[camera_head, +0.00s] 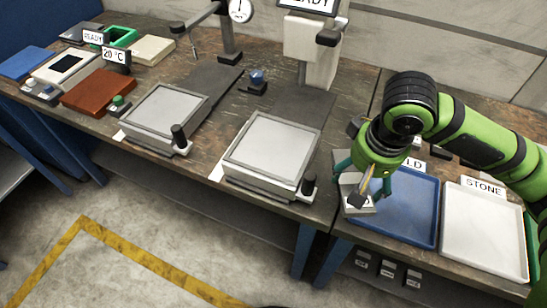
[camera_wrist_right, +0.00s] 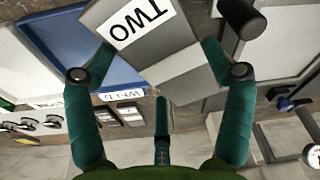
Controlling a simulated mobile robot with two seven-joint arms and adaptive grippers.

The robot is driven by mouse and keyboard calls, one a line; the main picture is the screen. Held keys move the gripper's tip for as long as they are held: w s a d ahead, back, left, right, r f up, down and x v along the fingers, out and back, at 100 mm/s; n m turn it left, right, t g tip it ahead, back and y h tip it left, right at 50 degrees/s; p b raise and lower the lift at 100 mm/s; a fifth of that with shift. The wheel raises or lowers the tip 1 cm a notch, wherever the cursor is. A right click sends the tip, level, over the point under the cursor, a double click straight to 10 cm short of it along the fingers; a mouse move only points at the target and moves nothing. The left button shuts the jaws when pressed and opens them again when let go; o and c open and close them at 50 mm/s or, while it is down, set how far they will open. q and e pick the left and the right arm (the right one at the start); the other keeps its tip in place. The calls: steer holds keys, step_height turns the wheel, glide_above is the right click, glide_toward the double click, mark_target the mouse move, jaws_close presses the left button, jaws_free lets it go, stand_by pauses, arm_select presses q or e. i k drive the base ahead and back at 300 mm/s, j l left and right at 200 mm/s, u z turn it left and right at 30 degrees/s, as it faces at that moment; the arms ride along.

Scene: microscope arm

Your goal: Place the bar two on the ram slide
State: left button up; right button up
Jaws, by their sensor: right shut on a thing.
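Bar two, a grey block with a white TWO label (camera_wrist_right: 150,25), is held between the fingers of my right gripper (camera_wrist_right: 160,72). In the head view the right gripper (camera_head: 368,180) holds the bar (camera_head: 357,206) in front of the blue tray's left side. A square grey slide plate (camera_head: 272,146) with a raised rim and a black knob lies left of the bar, in front of a white press head (camera_head: 310,55). It looks like the ram slide. The bar is apart from it. My left gripper is not in view.
A similar plate (camera_head: 165,110) lies further left near a dial gauge (camera_head: 240,10). The blue tray (camera_head: 423,212) and the white STONE tray (camera_head: 485,225) are at right. Several small labelled blocks (camera_head: 387,268) sit on the lower shelf. The slide plate looks bare.

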mark_target(275, 145)
steer(key=j+z, duration=0.3)
steer(key=j, duration=0.3)
steer(key=k+j+z, duration=0.15)
steer(key=j+z, duration=0.15)
steer(key=j, duration=0.3)
steer(key=i+j+z, duration=0.15)
steer(key=j, duration=0.25)
steer(key=j+z, duration=0.2)
steer(key=j, duration=0.25)
